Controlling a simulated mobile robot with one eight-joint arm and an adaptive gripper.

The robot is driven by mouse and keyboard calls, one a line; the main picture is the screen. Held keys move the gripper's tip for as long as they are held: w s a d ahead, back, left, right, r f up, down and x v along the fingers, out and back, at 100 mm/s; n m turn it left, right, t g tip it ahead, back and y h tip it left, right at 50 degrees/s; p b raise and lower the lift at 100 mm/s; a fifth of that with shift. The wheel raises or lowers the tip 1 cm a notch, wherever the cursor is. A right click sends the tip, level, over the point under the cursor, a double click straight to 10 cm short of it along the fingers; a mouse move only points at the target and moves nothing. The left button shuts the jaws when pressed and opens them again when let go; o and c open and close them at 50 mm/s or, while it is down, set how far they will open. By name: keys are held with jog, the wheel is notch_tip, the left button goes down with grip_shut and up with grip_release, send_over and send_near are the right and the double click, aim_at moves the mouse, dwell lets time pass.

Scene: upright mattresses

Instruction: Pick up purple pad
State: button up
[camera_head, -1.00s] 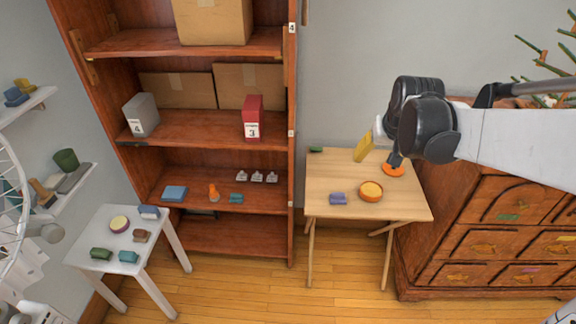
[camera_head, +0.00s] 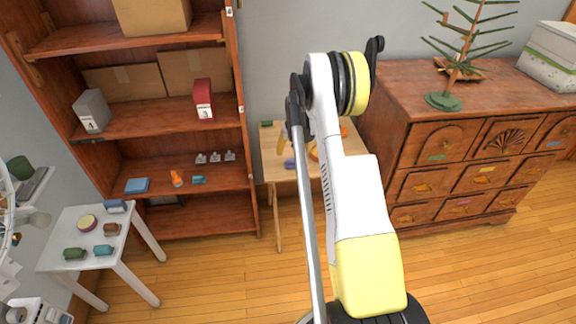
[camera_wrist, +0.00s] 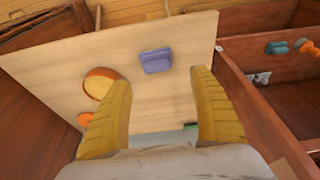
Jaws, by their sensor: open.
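The purple pad (camera_wrist: 156,61) lies on the light wooden table (camera_wrist: 178,30). It also shows in the head view (camera_head: 290,163), close to the left side of my arm. In the wrist view my gripper (camera_wrist: 161,78) is open and empty above the table. Its two yellow fingers are spread wide, and the pad shows between and just beyond the fingertips. The pad appears apart from both fingers. In the head view my arm hides most of the gripper and much of the table.
An orange-rimmed bowl (camera_wrist: 99,83) sits beside the left finger. An orange item (camera_wrist: 85,119) and a green item (camera_wrist: 190,126) also lie on the table. The wooden shelf (camera_head: 216,222) stands left of the table, and the drawer cabinet (camera_head: 400,165) stands right.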

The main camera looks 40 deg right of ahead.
aim_at(293, 159)
jog(key=b+x, duration=0.1)
jog(key=x, duration=0.1)
jog(key=b+x, duration=0.1)
jog(key=x, duration=0.2)
jog(key=b+x, duration=0.1)
jog(key=x, duration=0.2)
jog(key=shift+d+f+b, duration=0.15)
jog(key=shift+d+b, duration=0.15)
jog(key=shift+d, duration=0.1)
jog(key=shift+c, duration=0.2)
jog(key=c, duration=1.2)
